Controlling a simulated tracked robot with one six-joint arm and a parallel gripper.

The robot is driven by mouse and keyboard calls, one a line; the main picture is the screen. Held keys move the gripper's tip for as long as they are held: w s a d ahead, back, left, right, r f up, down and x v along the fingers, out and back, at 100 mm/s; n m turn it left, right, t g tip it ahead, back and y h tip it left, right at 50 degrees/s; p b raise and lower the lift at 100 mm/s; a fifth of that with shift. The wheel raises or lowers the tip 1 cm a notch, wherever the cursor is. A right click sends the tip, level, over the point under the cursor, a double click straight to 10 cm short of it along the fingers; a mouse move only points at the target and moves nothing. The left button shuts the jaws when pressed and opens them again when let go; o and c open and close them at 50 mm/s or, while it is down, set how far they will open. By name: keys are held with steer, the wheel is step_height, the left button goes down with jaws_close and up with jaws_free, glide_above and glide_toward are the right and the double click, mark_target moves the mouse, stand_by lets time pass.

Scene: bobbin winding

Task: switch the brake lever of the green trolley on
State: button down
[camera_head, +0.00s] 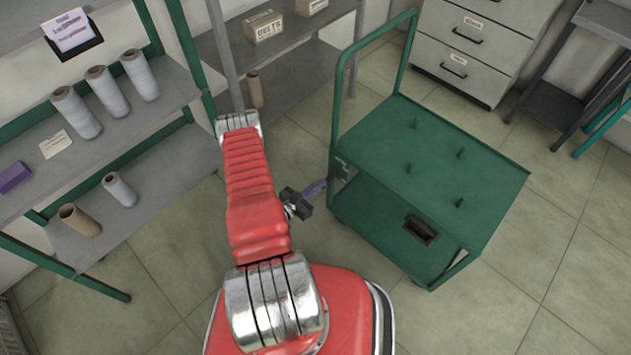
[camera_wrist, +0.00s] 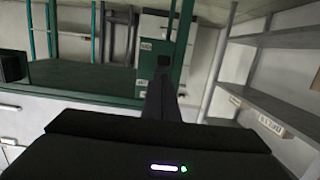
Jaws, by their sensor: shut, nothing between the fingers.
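A dark box-like object (camera_head: 420,230) lies on the trolley's lower deck. Shelves (camera_head: 130,125) with grey and brown bobbins stand on the left. A shelf with cartons (camera_head: 264,26) and a drawer cabinet (camera_head: 470,45) stand behind.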

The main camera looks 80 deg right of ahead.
steer(key=shift+a+f, duration=0.1)
steer(key=shift+f, duration=0.8)
steer(key=shift+w+a+r, duration=0.1)
steer(key=shift+a+r, duration=0.05)
steer(key=shift+r, duration=0.35)
steer(key=r+v, duration=0.1)
steer(key=v, duration=1)
stand_by(0.4)
